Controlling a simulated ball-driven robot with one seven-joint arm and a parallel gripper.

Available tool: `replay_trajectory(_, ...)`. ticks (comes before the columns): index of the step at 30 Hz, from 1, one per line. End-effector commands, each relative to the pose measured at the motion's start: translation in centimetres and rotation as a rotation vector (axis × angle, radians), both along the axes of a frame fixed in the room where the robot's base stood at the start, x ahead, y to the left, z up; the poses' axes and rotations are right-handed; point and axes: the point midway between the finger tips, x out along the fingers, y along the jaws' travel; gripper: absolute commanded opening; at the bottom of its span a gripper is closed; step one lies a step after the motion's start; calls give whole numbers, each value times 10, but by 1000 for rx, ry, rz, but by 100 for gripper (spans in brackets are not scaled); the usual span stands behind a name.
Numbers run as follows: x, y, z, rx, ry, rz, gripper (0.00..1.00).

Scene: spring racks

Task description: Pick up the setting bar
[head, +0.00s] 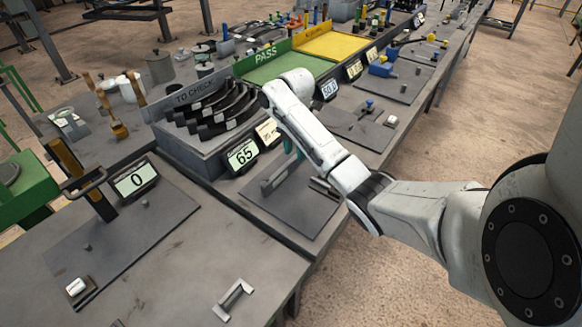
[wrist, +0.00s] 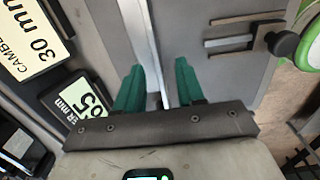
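My gripper (wrist: 158,88) is open, with its two green fingers spread apart in the wrist view. A pale grey metal strip (wrist: 153,45) runs between the fingers; I cannot tell whether it is a loose bar or part of the fixture, or whether the fingers touch it. In the head view my arm mostly hides the gripper, which is over the plate (head: 303,213) beside the 65 display (head: 243,154). A grey upright piece (head: 274,180) stands on that plate. A loose metal bar with bent ends (head: 234,298) lies on the front bench. Which piece is the setting bar is not clear.
A rack of dark curved springs (head: 220,112) stands behind the plate. The fixture with the 0 display (head: 135,179) is at left. The front bench is mostly clear.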

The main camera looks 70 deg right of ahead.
Motion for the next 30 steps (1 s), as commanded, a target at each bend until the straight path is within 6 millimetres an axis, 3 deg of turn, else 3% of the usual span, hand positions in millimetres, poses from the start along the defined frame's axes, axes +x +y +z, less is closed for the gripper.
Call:
replay_trajectory(12, 5, 0, -49, -1, 2, 1, 38)
replay_trajectory(21, 6, 0, -53, -1, 0, 1, 37)
replay_trajectory(30, 6, 0, -53, -1, 0, 1, 9)
